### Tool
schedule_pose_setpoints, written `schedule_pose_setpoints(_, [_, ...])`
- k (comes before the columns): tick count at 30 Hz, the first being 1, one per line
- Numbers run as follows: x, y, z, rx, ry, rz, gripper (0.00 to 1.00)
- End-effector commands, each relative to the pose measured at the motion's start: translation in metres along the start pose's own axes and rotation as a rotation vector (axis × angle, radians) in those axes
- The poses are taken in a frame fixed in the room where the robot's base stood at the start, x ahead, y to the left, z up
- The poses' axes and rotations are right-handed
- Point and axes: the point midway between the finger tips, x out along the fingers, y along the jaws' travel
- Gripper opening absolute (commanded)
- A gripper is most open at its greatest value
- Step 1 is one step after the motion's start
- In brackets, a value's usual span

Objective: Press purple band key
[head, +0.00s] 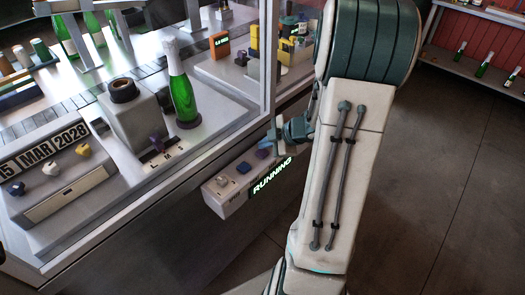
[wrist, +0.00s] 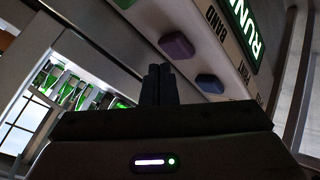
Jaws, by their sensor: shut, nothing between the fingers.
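The purple key (wrist: 177,45) stands out from the grey key panel in the wrist view, beside printed letters that read BAND. A blue key (wrist: 210,83) sits on the same panel, to the lower right of the purple one. My gripper (wrist: 158,70) is shut and empty. In the picture its dark fingertips lie just below and left of the purple key; I cannot tell whether they touch it. In the head view my gripper (head: 273,138) is at the right end of the key panel (head: 214,201), where it partly hides the keys there.
A green RUNNING sign (head: 272,175) hangs on the panel's front. A green bottle (head: 181,95) stands on the machine top above, near a grey block with a dark round opening (head: 123,90). A date display (head: 45,156) is at left. The floor at right is clear.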

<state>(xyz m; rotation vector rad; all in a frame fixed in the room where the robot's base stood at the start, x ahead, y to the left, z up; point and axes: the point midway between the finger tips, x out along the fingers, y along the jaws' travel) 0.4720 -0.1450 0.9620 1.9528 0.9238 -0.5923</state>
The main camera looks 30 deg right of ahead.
Motion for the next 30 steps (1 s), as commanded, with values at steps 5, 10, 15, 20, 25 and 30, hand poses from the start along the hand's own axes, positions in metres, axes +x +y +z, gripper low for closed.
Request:
schedule_pose_setpoints(5, [-0.011,0.008,-0.008,0.0,0.0,0.0,0.0])
schedule_pose_setpoints(10, [-0.022,0.016,-0.017,0.001,0.001,0.0,0.0])
schedule_pose_setpoints(15, [-0.033,0.024,-0.024,0.001,0.001,-0.001,0.0])
schedule_pose_setpoints(20, [-0.035,0.025,-0.026,0.0,0.0,-0.001,0.0])
schedule_pose_setpoints(25, [-0.034,0.025,-0.025,0.0,0.0,0.0,0.0])
schedule_pose_setpoints(30, [-0.034,0.025,-0.025,0.0,0.0,0.0,0.0])
